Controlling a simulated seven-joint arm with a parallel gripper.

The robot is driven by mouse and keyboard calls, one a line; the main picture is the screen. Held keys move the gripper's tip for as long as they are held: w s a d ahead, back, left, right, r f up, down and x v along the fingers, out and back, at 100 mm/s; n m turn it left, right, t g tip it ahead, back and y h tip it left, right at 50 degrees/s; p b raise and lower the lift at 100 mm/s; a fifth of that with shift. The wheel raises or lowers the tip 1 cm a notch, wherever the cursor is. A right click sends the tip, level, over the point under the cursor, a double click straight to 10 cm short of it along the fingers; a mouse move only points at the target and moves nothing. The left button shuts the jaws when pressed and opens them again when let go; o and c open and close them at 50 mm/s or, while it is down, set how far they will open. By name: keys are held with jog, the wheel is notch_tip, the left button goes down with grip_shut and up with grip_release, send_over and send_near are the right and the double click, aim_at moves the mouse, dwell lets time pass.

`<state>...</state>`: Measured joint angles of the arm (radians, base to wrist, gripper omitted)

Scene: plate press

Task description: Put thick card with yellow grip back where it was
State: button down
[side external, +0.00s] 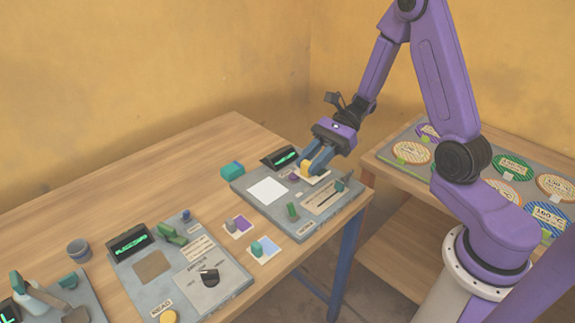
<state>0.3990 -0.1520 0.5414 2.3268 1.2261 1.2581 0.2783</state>
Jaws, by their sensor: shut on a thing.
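The yellow grip (306,168) of the thick card is between the fingers of my gripper (313,164), which is shut on it. A pale card edge (321,179) shows just below the fingers, over the back of the right-hand grey panel (236,184). The fingers hide much of the card, and I cannot tell whether it touches the panel.
The right-hand panel carries a white square (268,191), a green lever (293,211) and a display (281,157). Another panel (190,255) with a black knob is to the left. A side table (405,180) holds several round plates.

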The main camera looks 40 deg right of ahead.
jog(key=shift+s+a+r, duration=0.1)
jog(key=shift+s, duration=0.05)
jog(key=w+a+m+t+h, duration=0.2)
jog(key=w+a+m+t, duration=0.45)
jog(key=a, duration=0.25)
jog(key=m+t+h, duration=0.2)
jog(key=m+t, duration=0.1)
send_over(215, 207)
jog(key=shift+n, duration=0.25)
jog(key=f, duration=0.7)
jog(key=s+f, duration=0.1)
jog(key=f, duration=0.3)
jog(key=shift+d, duration=0.15)
jog(key=shift+w+f, duration=0.2)
jog(key=shift+f, duration=0.8)
jog(key=shift+w+f, duration=0.2)
jog(key=shift+f, duration=0.75)
jog(key=shift+f, duration=0.15)
jog(key=c, duration=0.9)
grip_release()
